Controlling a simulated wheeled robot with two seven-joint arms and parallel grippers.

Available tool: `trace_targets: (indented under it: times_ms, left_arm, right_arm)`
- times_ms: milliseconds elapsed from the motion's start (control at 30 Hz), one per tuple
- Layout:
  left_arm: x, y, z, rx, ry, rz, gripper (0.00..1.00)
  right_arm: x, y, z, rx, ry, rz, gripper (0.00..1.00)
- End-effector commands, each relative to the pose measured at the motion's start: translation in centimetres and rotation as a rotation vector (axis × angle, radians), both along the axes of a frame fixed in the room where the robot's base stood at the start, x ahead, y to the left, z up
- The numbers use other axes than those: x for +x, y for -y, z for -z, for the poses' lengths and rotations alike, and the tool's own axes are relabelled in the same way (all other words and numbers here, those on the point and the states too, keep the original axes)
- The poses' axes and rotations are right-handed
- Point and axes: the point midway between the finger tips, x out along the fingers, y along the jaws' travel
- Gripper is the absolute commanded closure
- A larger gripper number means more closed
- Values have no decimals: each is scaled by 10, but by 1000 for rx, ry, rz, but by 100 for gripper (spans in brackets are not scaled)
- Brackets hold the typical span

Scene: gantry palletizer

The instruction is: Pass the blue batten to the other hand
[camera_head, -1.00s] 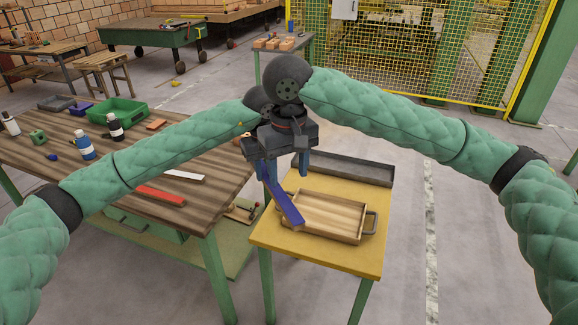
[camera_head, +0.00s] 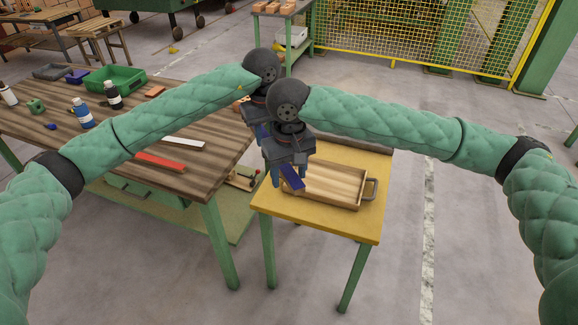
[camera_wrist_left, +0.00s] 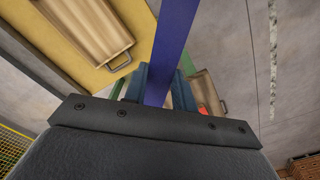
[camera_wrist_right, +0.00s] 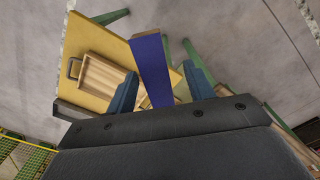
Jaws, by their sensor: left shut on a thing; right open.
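The blue batten (camera_head: 292,179) is in the air above the small yellow table. My left gripper (camera_wrist_left: 158,88) is shut on it, and the batten (camera_wrist_left: 174,45) runs out from between its fingers in the left wrist view. My right gripper (camera_head: 290,178) is open, with the batten between its two fingers. The right wrist view shows the batten (camera_wrist_right: 152,68) between the fingers with gaps on both sides. In the head view, my left gripper is mostly hidden behind the right one.
A wooden tray (camera_head: 367,188) with metal handles stands on the yellow table (camera_head: 310,222) below. The brown workbench (camera_head: 222,170) at left holds a red batten (camera_head: 160,161), a white batten (camera_head: 183,142), bottles and a green crate (camera_head: 128,86).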

Motion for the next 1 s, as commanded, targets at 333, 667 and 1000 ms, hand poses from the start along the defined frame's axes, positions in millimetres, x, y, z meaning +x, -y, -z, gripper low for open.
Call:
trace_targets:
  times_ms: [333,667,1000]
  left_arm:
    - [0,0,0,0,0,0,99]
    - [0,0,0,-1,0,0,48]
    - [0,0,-4,-1,0,0,48]
  right_arm:
    - [0,0,0,0,0,0,73]
    - [0,0,0,0,0,0,98]
    - [0,0,0,0,0,0,98]
